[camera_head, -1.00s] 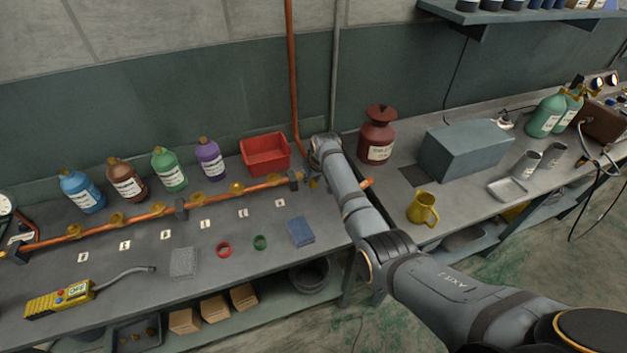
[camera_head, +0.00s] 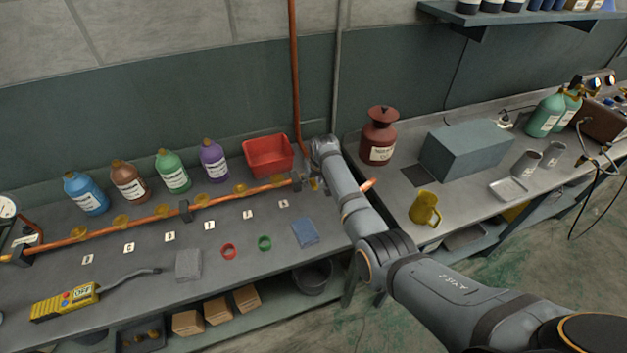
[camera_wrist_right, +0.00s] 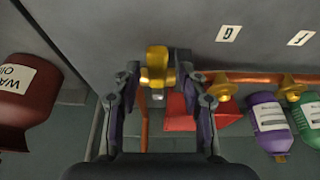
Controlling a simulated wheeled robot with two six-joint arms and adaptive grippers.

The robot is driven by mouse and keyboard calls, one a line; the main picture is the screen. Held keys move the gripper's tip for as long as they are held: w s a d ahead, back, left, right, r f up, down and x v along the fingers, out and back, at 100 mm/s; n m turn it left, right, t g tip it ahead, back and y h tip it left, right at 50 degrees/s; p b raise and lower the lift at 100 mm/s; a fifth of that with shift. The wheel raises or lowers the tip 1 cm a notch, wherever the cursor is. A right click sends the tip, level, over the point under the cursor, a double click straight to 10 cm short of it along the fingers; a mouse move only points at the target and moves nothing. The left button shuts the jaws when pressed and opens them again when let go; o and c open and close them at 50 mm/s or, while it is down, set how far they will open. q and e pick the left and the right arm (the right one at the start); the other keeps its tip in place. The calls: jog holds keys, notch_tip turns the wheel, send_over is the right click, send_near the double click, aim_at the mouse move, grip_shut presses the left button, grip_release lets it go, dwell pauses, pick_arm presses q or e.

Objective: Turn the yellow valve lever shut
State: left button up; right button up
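The yellow valve lever (camera_wrist_right: 157,62) shows in the right wrist view, pointing toward me between the two fingers of my right gripper (camera_wrist_right: 160,74). The fingers stand apart on either side of it, with a visible gap at each side. In the head view a small part of the yellow lever (camera_head: 313,184) shows at the right end of the copper pipe (camera_head: 150,217), beside my right wrist. My right arm hides most of the valve and the fingers there. My left gripper is not in view.
A red bin (camera_head: 268,155) stands just behind the pipe's right end. A dark red canister (camera_head: 378,138) and a yellow jug (camera_head: 424,208) are to the right. Several coloured bottles stand behind the pipe. A blue cloth (camera_head: 305,233) lies in front.

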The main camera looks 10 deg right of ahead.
jog(key=shift+d, duration=0.1)
jog(key=v, duration=1.2)
